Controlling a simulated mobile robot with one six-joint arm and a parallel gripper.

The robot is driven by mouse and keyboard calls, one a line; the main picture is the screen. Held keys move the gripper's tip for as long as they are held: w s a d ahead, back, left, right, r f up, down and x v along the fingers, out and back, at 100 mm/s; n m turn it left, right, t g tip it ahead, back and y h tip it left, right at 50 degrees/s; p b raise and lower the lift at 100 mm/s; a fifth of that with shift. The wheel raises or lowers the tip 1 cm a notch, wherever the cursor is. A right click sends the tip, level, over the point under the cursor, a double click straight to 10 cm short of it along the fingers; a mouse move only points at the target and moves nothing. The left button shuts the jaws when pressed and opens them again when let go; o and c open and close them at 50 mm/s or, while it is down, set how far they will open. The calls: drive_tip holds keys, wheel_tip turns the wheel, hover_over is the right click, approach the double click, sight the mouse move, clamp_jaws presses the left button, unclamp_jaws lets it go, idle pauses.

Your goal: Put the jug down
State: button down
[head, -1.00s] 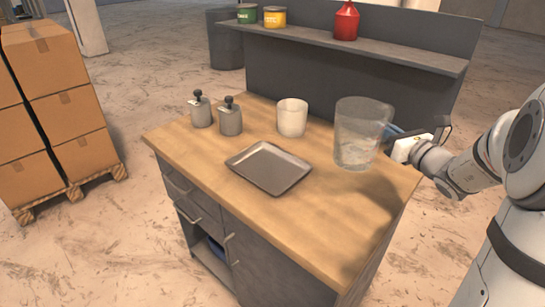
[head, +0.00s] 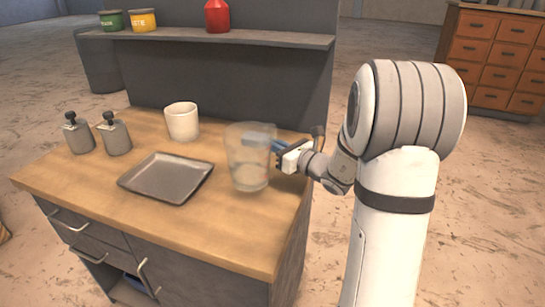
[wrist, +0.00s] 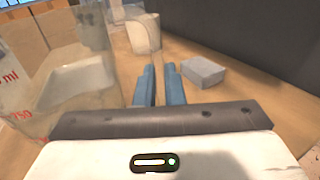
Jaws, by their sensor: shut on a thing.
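The jug (head: 248,165) is clear, with red volume marks that show in the wrist view (wrist: 30,70). It is upright at the right part of the wooden worktop (head: 225,228). I cannot tell whether its base touches the wood. My gripper (head: 272,146) is on its right side, its blue fingers (wrist: 159,82) shut on the jug's handle. The fingers partly hide the grip point.
A grey tray (head: 165,178) lies left of the jug. A white cup (head: 182,121) and two dispensers (head: 116,136) stand behind it. A small grey block (wrist: 204,72) lies near my fingers. A shelf (head: 215,39) holds a red container (head: 217,15) and tins.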

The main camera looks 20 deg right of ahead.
sight(274, 155)
drive_tip(key=shift+f, duration=1.75)
drive_tip(key=shift+f+b, duration=0.1)
drive_tip(key=shift+b, duration=0.25)
drive_tip(key=c, duration=1.5)
unclamp_jaws()
drive_tip(key=shift+c, duration=0.2)
drive_tip(key=shift+s+d, duration=0.1)
drive_tip(key=shift+d, duration=0.05)
drive_tip(key=v, duration=1.1)
drive_tip(key=shift+s+d, duration=0.2)
drive_tip(key=shift+s, duration=0.2)
drive_tip(key=shift+a, duration=0.1)
